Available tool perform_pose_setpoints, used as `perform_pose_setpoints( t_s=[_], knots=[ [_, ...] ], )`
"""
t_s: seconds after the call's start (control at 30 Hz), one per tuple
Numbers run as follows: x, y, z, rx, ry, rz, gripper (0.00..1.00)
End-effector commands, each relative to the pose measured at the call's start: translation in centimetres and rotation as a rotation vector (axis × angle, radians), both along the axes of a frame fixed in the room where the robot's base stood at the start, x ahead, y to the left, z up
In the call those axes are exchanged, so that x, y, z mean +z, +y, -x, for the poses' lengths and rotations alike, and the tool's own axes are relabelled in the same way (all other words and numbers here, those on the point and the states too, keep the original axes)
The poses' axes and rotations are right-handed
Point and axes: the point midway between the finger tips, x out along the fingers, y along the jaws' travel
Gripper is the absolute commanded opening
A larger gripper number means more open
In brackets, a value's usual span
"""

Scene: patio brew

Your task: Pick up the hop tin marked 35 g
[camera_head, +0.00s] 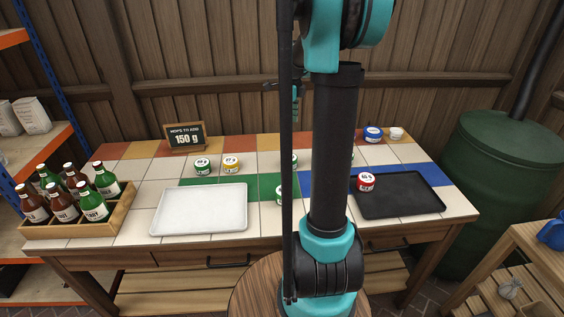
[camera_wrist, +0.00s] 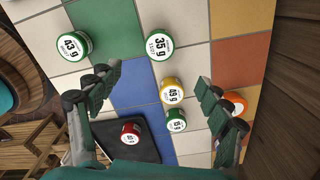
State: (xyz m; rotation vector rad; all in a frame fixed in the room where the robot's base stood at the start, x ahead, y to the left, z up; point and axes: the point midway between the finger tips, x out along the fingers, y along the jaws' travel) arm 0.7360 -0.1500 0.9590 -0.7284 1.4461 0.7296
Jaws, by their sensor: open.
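The hop tin marked 35 g (camera_wrist: 159,44) is green with a white lid and stands in the upper middle of the wrist view, by the edge of a green tile. My gripper (camera_wrist: 158,86) is open and empty, its fingers spread wide on either side of the picture; the tin is above the space between them in that view. In the head view my arm covers much of the bench middle. A green tin (camera_head: 294,160) partly shows behind it, its label unreadable there.
Nearby are a green 43 g tin (camera_wrist: 72,46), a yellow tin (camera_wrist: 172,90), another green tin (camera_wrist: 176,120) and an orange tin (camera_wrist: 235,102). A red tin (camera_head: 366,182) sits on the black tray (camera_head: 420,200). A white tray (camera_head: 200,210) is empty; bottles fill a crate (camera_head: 60,230).

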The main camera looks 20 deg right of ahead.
Motion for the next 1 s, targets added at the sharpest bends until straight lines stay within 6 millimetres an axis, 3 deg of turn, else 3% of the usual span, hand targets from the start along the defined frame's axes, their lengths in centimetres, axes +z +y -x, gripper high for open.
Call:
perform_pose_setpoints(
  t_s=[0.4, 0.77, 1.0],
  knots=[
    [-8.2, 0.0, 0.0, 0.003, -0.001, 0.0, 0.78],
    [-11.2, -0.1, 0.1, 0.003, -0.001, 0.0, 0.78],
    [-14.5, -0.2, 0.3, 0.003, -0.001, 0.0, 0.78]
  ],
)
